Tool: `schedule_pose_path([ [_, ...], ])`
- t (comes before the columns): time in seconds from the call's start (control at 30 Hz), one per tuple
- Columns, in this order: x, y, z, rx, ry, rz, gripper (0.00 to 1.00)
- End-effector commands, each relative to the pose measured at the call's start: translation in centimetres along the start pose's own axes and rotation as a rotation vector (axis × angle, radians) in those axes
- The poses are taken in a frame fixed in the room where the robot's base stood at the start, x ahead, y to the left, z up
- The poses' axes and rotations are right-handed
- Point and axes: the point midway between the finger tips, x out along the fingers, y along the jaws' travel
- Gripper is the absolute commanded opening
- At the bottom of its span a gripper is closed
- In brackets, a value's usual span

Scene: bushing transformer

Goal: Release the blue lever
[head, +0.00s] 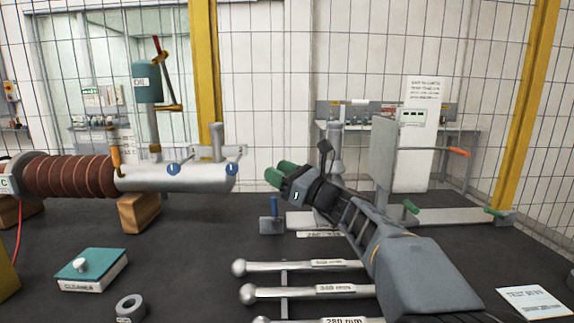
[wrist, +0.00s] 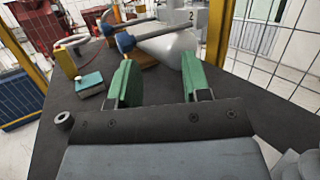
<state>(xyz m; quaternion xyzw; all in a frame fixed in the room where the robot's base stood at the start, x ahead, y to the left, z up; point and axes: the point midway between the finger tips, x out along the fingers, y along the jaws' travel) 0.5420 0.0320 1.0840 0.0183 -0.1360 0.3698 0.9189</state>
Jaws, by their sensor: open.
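My gripper (head: 279,173) has green fingers and points left, to the right of the silver cylinder's (head: 200,178) end. In the wrist view my gripper (wrist: 160,84) is open, with nothing between the fingers. Two blue-ended levers sit on the cylinder: a left one (head: 173,169) and a right one (head: 232,169). In the wrist view their blue ends (wrist: 125,42) show beyond the fingers, on grey bars, apart from the gripper. A small blue upright handle (head: 274,207) also stands on a grey block, below the gripper in the head view. I cannot tell which is the task's lever.
A ribbed brown bushing (head: 72,175) joins the cylinder, which rests on a wooden block (head: 139,212). A teal cleaner box (head: 91,268) and a grey ring (head: 130,307) lie at front left. Silver rods (head: 300,291) lie at front.

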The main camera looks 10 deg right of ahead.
Motion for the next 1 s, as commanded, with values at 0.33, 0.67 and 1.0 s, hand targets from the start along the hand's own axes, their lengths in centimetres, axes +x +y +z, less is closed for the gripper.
schedule_pose_path([
  [0.33, -3.0, 2.9, 3.3, -0.002, 0.000, -0.001, 0.44],
  [0.67, -3.6, 3.5, 3.8, 0.001, 0.000, 0.000, 0.44],
  [1.0, -3.4, 3.5, 4.5, 0.000, 0.000, 0.000, 0.28],
])
